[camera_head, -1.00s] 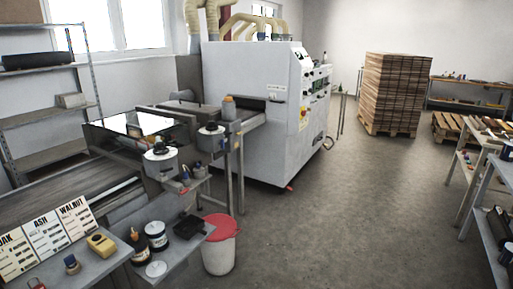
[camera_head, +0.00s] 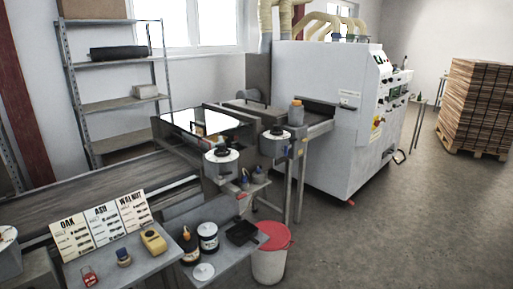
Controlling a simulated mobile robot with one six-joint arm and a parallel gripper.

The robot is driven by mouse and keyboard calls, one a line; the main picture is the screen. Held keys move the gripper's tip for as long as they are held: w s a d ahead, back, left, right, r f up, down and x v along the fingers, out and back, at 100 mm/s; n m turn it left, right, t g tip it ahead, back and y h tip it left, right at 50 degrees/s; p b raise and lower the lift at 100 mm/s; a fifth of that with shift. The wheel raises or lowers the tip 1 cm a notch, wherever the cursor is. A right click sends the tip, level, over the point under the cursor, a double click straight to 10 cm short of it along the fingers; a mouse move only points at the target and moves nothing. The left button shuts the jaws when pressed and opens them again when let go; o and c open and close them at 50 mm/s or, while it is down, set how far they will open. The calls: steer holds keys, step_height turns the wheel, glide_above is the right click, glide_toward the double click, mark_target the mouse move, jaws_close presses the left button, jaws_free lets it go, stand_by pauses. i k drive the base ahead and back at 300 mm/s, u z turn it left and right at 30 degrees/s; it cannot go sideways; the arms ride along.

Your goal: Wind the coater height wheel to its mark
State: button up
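The roller coater (camera_head: 170,142) stands at the middle left, beside the belt. Two grey drum-shaped housings with pale round tops and dark knobs sit on its near side, a front one (camera_head: 222,165) and a rear one (camera_head: 274,146). I cannot tell which, if either, is the height wheel, and no mark is readable. Three cards stand on the near bench, oak (camera_head: 73,240), ash (camera_head: 104,226) and walnut (camera_head: 134,212); their small print is too small to read. My gripper is not in view.
A conveyor belt (camera_head: 95,190) runs left of the coater. The near bench (camera_head: 140,268) holds jars, a yellow device (camera_head: 153,241) and a black tray (camera_head: 242,233). A red-lidded bin (camera_head: 269,265) stands beside it. Open floor (camera_head: 400,235) lies right, before a board stack (camera_head: 475,105).

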mark_target(277, 130)
steer(key=u, duration=0.6)
steer(key=i, duration=0.65)
steer(key=u, duration=0.4)
